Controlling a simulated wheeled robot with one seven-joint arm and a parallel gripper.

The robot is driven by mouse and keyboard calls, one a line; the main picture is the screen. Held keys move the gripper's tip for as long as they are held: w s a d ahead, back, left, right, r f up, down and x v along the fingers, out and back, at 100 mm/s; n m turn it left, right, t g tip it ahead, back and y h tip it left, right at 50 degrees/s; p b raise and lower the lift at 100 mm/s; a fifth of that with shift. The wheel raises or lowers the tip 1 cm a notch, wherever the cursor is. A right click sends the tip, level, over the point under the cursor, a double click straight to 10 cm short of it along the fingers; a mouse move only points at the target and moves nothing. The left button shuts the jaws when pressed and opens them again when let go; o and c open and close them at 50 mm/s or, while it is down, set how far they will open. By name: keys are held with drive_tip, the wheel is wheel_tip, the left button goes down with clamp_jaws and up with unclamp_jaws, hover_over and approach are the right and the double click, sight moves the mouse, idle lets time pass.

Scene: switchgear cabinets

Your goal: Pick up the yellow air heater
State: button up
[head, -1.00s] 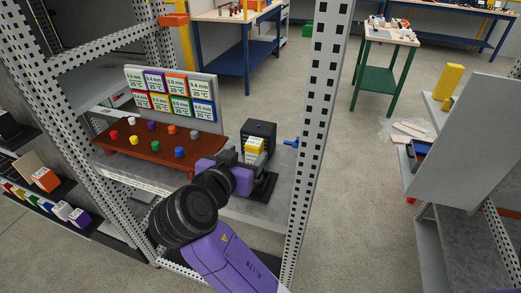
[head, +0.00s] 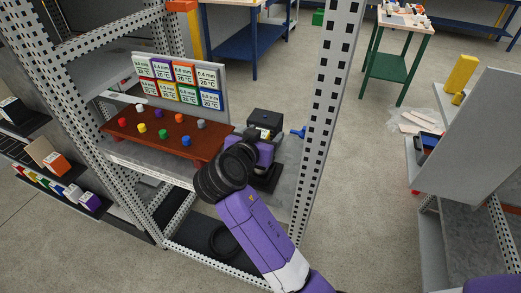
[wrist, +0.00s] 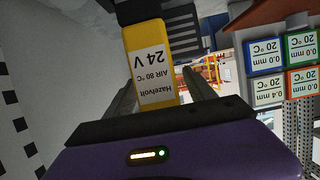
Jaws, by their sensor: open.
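The yellow air heater (wrist: 152,62) shows in the wrist view with a white label reading "Hazelvolt AIR 80 °C 24 V", upside down. Its far end is beside a dark ribbed block (wrist: 170,35). My gripper (wrist: 159,82) is open, with one finger on each side of the heater's near end. I cannot tell whether the fingers touch it.
A brown board (head: 165,137) with several coloured knobs lies left of my gripper, before a panel of labelled cards (head: 180,82). A perforated upright post (head: 325,110) stands close on the right. A blue-handled part (head: 298,133) sits between unit and post.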

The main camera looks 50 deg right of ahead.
clamp_jaws()
drive_tip(key=shift+r, duration=0.1)
idle(0.4)
